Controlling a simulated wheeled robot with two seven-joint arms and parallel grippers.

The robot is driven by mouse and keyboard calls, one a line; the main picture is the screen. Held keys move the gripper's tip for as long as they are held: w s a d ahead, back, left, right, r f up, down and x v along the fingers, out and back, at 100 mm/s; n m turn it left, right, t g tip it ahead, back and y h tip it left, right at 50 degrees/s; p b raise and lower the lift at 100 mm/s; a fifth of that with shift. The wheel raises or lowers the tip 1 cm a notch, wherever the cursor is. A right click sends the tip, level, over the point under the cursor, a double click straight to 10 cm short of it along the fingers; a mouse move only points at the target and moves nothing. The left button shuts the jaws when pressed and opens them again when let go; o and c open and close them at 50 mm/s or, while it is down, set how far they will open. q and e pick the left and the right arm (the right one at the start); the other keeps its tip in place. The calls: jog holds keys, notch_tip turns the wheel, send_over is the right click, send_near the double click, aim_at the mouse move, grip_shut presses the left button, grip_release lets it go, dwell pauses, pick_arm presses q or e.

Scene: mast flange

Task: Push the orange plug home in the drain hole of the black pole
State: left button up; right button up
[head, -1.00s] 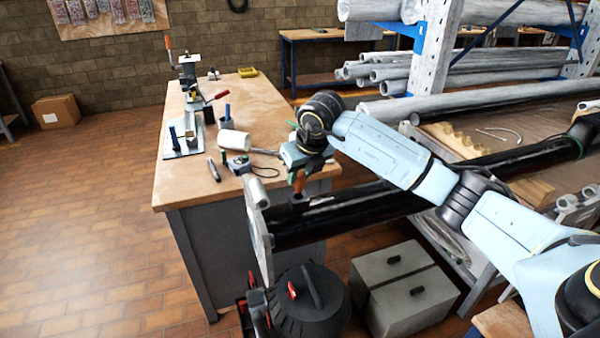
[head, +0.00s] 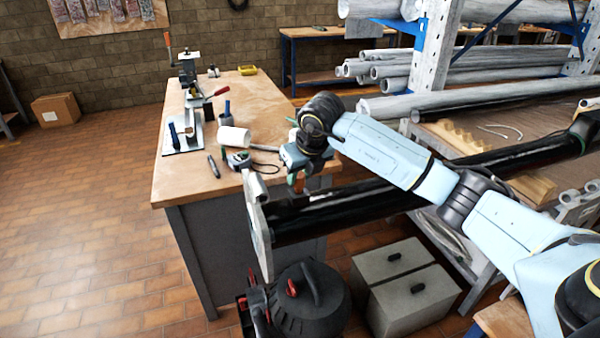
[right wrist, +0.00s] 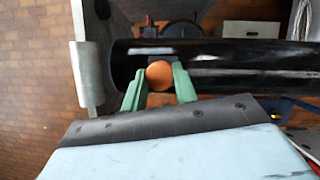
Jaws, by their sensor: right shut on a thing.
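The black pole (head: 345,207) runs from a grey end plate (head: 258,222) at its left toward the upper right. My right gripper (head: 298,182) is at the pole's upper edge near that plate, shut on the orange plug (head: 299,187). In the right wrist view, the orange plug (right wrist: 160,75) shows as a round head between the green fingers (right wrist: 158,92), over the near edge of the black pole (right wrist: 230,68). A dark patch lies behind the plug there. The drain hole is not clearly visible, and I cannot tell whether the plug is in it. My left gripper is not in view.
A wooden workbench (head: 235,95) with a white roll, tape measure and clamp stand lies behind. A rack (head: 430,60) of pipes stands right. Below the pole are a black round vessel (head: 308,305) and grey boxes (head: 400,285).

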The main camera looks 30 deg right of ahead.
jog(key=shift+f+b, duration=0.65)
jog(key=shift+f, duration=0.35)
jog(key=o, duration=1)
jog(key=v, duration=1.3)
jog(key=shift+s+r, duration=0.15)
jog(key=shift+r, duration=0.05)
